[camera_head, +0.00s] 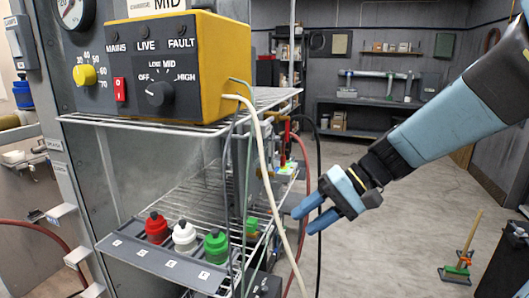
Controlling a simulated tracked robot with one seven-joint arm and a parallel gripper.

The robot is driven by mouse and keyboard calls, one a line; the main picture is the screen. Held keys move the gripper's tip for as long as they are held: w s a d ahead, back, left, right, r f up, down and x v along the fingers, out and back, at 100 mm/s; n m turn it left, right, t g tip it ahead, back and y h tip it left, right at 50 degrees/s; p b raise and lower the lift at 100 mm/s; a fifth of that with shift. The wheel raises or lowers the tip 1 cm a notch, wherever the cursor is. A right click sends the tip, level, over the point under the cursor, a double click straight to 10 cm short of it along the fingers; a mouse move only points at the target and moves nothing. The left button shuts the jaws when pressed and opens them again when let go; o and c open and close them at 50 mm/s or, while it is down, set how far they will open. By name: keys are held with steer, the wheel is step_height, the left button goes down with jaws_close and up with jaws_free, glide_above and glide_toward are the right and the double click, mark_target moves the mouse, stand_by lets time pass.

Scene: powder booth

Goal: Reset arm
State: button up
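My gripper (307,217) hangs at the end of my blue and black arm, which comes in from the upper right. It is in the open space just right of the wire rack. Its two blue fingers point left and slightly down, with a gap between them. Nothing shows between the fingers. They look close to the hanging cables in the picture, but I cannot tell whether they touch.
A yellow control box (213,60) with a black knob stands on the upper wire shelf (150,123). Red (157,229), white (184,237) and green (216,246) bottles sit in a lower grey tray. A white cable (268,185) hangs beside my gripper. A broom (466,250) stands on open floor at right.

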steer(key=s+d+r+t+h, duration=0.2)
steer(key=d+t+h, duration=0.1)
steer(key=d+h, duration=0.2)
steer(key=s+d+r+t+h, duration=0.2)
steer(key=d+r+t+h, duration=0.1)
steer(key=d, duration=0.6)
steer(key=shift+s+r+h, duration=0.35)
steer(key=shift+s+h, duration=0.05)
steer(key=shift+h, duration=0.5)
